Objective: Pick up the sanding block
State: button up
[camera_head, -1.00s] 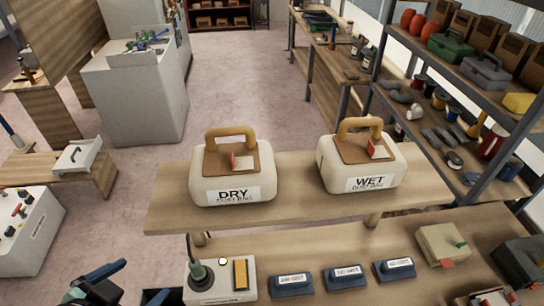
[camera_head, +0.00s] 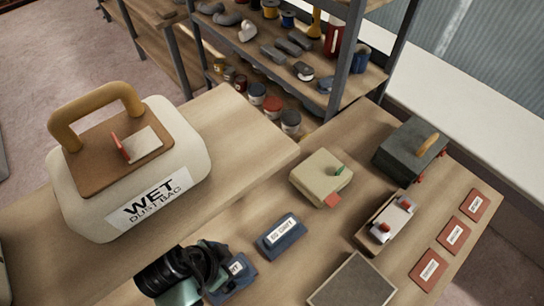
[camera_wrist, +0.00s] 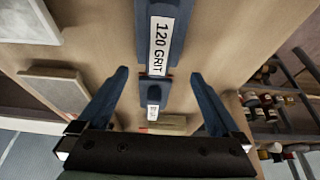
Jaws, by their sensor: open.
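Blue sanding blocks with white grit labels lie on the lower wooden bench. One blue block (camera_head: 282,236) shows clear in the head view, its label only partly readable. Another blue block (camera_head: 232,277) lies to its lower left, partly hidden by my arm end. In the wrist view a blue block labelled "120 GRIT" (camera_wrist: 176,40) lies at the top, and a smaller-looking labelled blue block (camera_wrist: 153,90) is below it. My gripper (camera_wrist: 158,76) is open and empty, its blue fingers on either side of this line of blocks. Contact cannot be told.
The WET dust bag box (camera_head: 95,205) stands on a raised shelf at left. A beige box (camera_head: 321,177), a dark box (camera_head: 408,150), a wooden tray (camera_head: 368,236), a grey panel (camera_head: 352,285) and red labelled cards (camera_head: 455,236) occupy the bench. A stocked rack stands behind.

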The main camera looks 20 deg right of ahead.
aim_at(280, 232)
jog(key=w+d+p, duration=0.1)
jog(key=d, duration=0.2)
jog(key=w+d+p, duration=0.1)
jog(key=d, duration=0.2)
jog(key=w+d+p, duration=0.1)
jog(key=d, duration=0.3)
jog(key=shift+w+d+r, duration=0.1)
jog(key=shift+r, duration=0.1)
jog(key=x, duration=0.4)
jog(key=shift+w+d+r+p, duration=0.15)
jog(key=shift+d+p, duration=0.15)
jog(key=shift+d, duration=0.15)
jog(key=shift+w+d+f, duration=0.1)
jog(key=shift+d+f, duration=0.1)
jog(key=shift+f, duration=0.5)
jog(key=shift+c, duration=0.2)
jog(key=c, duration=1.3)
jog(key=shift+r, duration=0.1)
